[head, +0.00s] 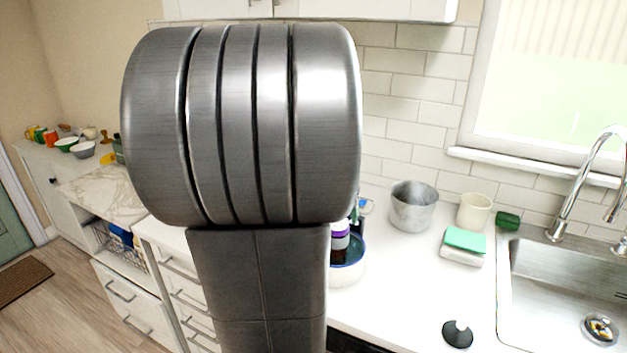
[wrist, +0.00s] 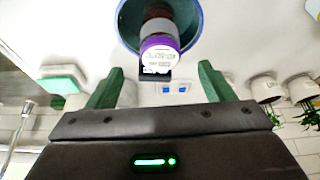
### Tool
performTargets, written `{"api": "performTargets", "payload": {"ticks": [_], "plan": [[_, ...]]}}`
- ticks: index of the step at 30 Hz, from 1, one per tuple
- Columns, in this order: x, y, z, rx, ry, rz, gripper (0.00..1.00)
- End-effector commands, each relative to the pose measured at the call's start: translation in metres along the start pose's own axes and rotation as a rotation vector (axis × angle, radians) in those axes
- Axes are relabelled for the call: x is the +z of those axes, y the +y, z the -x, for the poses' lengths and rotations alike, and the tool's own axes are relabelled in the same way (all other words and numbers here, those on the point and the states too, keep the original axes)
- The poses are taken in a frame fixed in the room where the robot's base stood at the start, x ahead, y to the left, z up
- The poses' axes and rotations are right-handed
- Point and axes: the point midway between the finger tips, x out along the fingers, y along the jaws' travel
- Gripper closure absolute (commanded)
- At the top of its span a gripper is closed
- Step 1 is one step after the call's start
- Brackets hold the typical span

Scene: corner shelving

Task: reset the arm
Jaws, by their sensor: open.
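My gripper (wrist: 161,70) shows in the wrist view with its two green fingers spread apart and nothing between them. Beyond the fingertips, a bottle with a purple band (wrist: 160,42) stands in a blue-rimmed bowl (wrist: 195,14). In the head view my grey arm fills the middle and hides my gripper. The bottle (head: 340,236) and the bowl (head: 350,272) show partly at the arm's right edge.
A metal bucket (head: 411,207), a cream cup (head: 474,211) and a green-topped stack (head: 464,245) stand on the white counter. The sink (head: 560,290) and faucet (head: 590,175) are at right. Bowls (head: 82,150) are far left.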

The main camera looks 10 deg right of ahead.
Motion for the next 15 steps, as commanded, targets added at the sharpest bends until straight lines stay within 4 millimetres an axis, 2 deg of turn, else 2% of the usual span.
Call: {"api": "performTargets", "payload": {"ticks": [15], "plan": [[0.001, 0.001, -0.082, 0.003, -0.005, 0.0, 0.25]]}}
